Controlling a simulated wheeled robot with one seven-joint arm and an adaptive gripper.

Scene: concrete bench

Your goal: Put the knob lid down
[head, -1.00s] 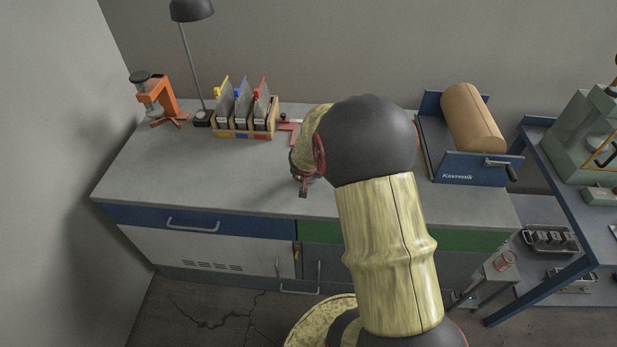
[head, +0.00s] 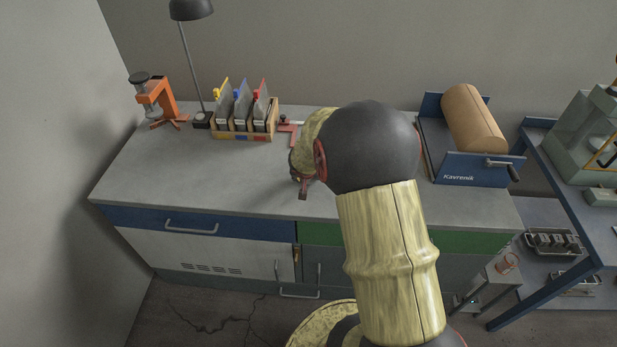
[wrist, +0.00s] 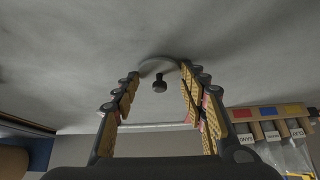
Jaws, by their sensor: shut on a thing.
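The knob lid (wrist: 148,66) shows in the wrist view as a pale grey disc with a small black knob at its middle, between the fingertips. My gripper (wrist: 160,76) has a finger at each side of the lid and is shut on it. In the head view my gripper (head: 303,188) is low over the bench, near its front edge, and my arm hides much of it. I cannot make out the lid there, nor tell whether it touches the bench top.
The grey bench (head: 210,172) is clear to the left of my gripper. A wooden rack (head: 243,134) with upright folders and a red clamp-like tool (head: 287,131) stand behind. An orange stand (head: 157,100) and lamp (head: 191,10) are at back left, a blue roll holder (head: 470,168) at right.

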